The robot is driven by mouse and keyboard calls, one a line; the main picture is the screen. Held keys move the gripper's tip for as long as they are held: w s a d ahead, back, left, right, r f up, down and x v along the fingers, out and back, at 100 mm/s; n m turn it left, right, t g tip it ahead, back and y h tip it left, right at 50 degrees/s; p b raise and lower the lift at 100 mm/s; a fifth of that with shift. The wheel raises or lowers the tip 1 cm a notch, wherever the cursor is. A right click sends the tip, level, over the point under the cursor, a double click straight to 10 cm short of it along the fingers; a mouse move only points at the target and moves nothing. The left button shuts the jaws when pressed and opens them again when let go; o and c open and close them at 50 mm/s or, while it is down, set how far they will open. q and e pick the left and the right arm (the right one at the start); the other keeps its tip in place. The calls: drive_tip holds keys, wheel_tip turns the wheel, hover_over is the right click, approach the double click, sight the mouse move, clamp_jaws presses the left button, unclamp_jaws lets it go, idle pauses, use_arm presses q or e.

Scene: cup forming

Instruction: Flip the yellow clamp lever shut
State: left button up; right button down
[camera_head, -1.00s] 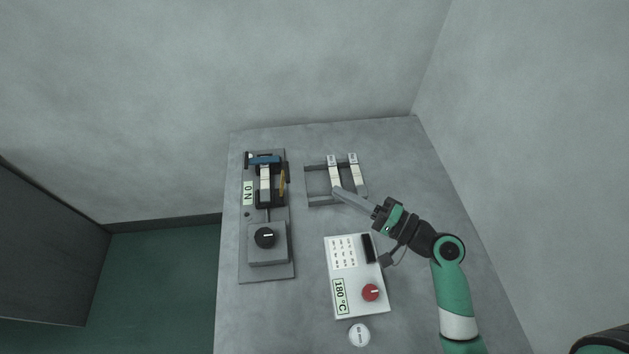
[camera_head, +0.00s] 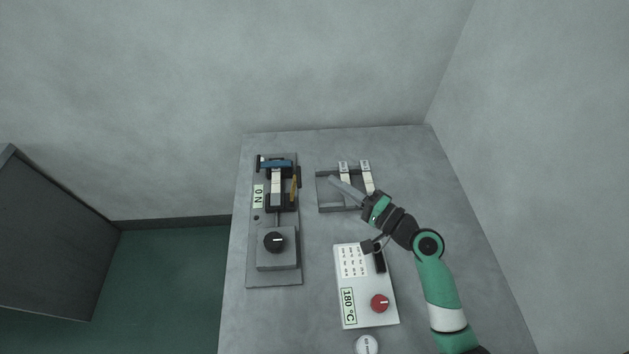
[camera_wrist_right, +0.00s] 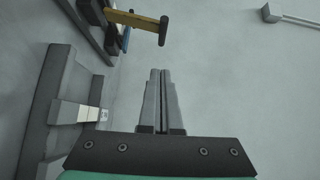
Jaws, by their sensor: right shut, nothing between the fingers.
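The yellow clamp lever (camera_head: 294,189) stands on the right side of the clamp fixture (camera_head: 291,255) in the head view. In the right wrist view the lever (camera_wrist_right: 135,20) shows at the top with a dark tip, sticking out sideways ahead of the fingers. My right gripper (camera_head: 331,181) is shut and empty. It is above the strip rack, to the right of the lever and apart from it. Its fingertips (camera_wrist_right: 161,74) show together in the wrist view. My left gripper is not in view.
The grey rack (camera_head: 328,209) with two pale strips (camera_head: 344,168) lies under my right gripper. A white controller reading 180 °C (camera_head: 364,314) with a red knob is nearer. The fixture carries a black knob (camera_head: 275,242) and a "0 N" display (camera_head: 258,196).

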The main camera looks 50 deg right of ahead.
sight(295, 187)
drive_tip(key=w+a, duration=0.2)
drive_tip(key=w, duration=0.1)
drive_tip(key=w+a, duration=0.1)
drive_tip(key=w, duration=0.1)
drive_tip(key=shift+f, duration=0.1)
